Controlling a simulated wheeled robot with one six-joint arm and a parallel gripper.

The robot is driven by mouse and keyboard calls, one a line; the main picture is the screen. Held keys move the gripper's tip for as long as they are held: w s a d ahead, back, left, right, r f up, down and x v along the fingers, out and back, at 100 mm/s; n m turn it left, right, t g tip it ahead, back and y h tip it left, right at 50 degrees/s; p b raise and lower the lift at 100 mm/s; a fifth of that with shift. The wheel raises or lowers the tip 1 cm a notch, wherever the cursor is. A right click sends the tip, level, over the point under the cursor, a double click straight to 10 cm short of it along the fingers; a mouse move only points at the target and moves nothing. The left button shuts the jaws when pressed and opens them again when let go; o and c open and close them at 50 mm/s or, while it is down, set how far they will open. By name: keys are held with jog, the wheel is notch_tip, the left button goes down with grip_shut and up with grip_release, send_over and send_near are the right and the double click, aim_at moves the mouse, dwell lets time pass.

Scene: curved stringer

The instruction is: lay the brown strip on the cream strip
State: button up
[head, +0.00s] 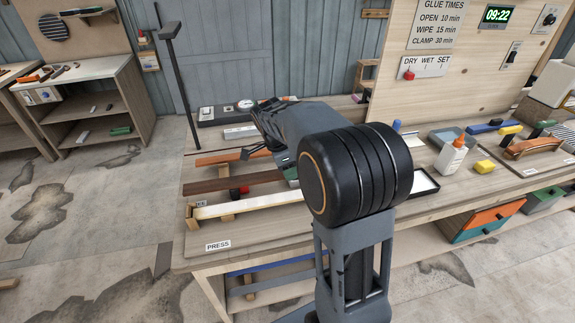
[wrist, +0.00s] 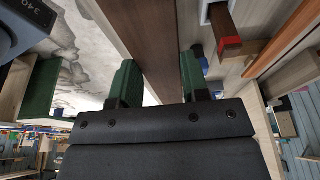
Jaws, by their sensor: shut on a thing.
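The brown strip (head: 225,183) is long, dark and straight, and lies across the bench's left part in the head view. My gripper (head: 290,173) is shut on it near the strip's right visible part; my arm hides the rest. In the wrist view the brown strip (wrist: 142,28) runs between the green jaw pads of my gripper (wrist: 158,78). The cream strip (head: 250,207) lies nearer the bench's front, roughly parallel to the brown strip and apart from it. Its right end is hidden behind my arm.
An orange-brown strip (head: 228,158) lies behind the brown one. A thin black post (head: 178,90) stands at the bench's left edge.

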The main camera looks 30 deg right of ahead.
aim_at(291, 196)
jog(key=shift+f+b, duration=3.2)
jog(key=shift+f, duration=1.15)
jog(key=shift+f+b, duration=0.25)
jog(key=shift+b, duration=0.05)
jog(key=o, duration=1.1)
jog(key=shift+o, duration=0.4)
jog(key=o, duration=0.5)
jog(key=shift+c, duration=0.2)
jog(key=shift+r+p, duration=2.85)
jog(key=shift+r, duration=1.15)
